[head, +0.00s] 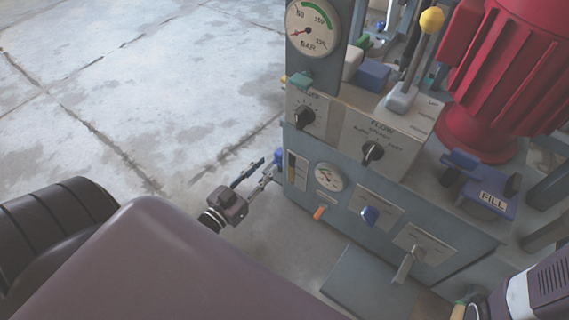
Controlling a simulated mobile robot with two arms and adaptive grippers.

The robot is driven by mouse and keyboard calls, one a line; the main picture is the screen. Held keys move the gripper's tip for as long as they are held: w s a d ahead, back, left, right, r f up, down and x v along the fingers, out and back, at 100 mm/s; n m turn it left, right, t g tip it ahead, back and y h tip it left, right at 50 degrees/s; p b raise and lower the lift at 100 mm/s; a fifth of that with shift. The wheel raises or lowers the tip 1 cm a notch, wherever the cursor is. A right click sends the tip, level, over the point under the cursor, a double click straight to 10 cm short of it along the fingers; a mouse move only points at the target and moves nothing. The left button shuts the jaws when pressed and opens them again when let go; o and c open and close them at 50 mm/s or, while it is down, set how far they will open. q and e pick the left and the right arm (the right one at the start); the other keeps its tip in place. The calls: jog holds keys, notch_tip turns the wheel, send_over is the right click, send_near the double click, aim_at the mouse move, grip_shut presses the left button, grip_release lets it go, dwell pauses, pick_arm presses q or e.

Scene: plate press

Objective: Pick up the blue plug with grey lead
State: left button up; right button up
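A small blue piece (280,157) sits at the left side of the grey press cabinet, just beyond my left gripper. It may be the blue plug; most of it is hidden, and I cannot make out a grey lead. My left gripper (261,171) is beside the cabinet's left edge, with its fingers apart and pointing toward the blue piece. I see nothing between the fingers, and I cannot tell whether they touch the piece. Part of my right arm shows in the bottom right corner, but its fingers do not show.
A yellow-knobbed lever (431,20) and a red motor (505,75) stand above. Open concrete floor (130,85) lies to the left.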

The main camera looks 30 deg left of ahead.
aim_at(277, 156)
pick_arm(q)
jog(key=w+b, duration=0.1)
jog(key=w, duration=0.1)
jog(key=shift+w+d, duration=0.15)
jog(key=shift+w, duration=0.2)
jog(key=w+b, duration=0.3)
jog(key=shift+w+d+b, duration=0.25)
jog(key=shift+d+b, duration=0.05)
jog(key=shift+b, duration=0.1)
jog(key=shift+w+r+b, duration=0.1)
jog(key=shift+w+b, duration=0.2)
jog(key=shift+w, duration=0.25)
jog(key=shift+w+r, duration=0.1)
grip_shut()
